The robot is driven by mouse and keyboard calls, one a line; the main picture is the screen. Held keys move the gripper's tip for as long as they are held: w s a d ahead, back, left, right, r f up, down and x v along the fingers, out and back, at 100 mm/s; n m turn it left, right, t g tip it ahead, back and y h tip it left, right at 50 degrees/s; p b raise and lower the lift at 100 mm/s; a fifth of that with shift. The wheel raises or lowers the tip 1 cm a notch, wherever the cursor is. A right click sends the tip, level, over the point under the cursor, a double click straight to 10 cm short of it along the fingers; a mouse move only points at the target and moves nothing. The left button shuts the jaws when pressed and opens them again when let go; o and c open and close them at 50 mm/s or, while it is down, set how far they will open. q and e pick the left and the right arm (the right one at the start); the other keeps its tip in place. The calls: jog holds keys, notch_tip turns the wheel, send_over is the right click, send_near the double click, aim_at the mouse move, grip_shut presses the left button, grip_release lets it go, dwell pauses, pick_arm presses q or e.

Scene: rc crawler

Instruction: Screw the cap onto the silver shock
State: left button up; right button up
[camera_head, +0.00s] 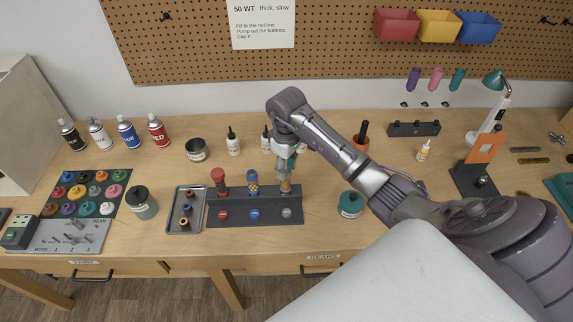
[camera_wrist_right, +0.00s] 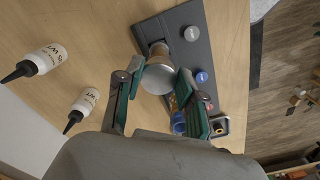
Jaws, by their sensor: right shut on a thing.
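The silver shock (camera_head: 285,187) stands upright at the right end of a dark rack (camera_head: 243,218), beside a grey dot. Its brownish body also shows in the right wrist view (camera_wrist_right: 158,49). My right gripper (camera_head: 286,166) points down right over it. In the wrist view its green-padded fingers (camera_wrist_right: 159,70) stand on both sides of a round grey piece, seemingly the cap (camera_wrist_right: 157,79), in line with the shock's top. The fingers hide its edges, and I cannot tell whether its thread is engaged. My left gripper is not in view.
A red shock (camera_head: 219,180) and a blue shock (camera_head: 253,181) stand in the same rack. A grey tray (camera_head: 174,206) with small caps lies left of it. A teal jar (camera_head: 351,204) stands to the right, and dropper bottles (camera_head: 233,143) stand behind.

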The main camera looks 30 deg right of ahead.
jog(key=o, duration=0.8)
jog(key=shift+r, duration=2.5)
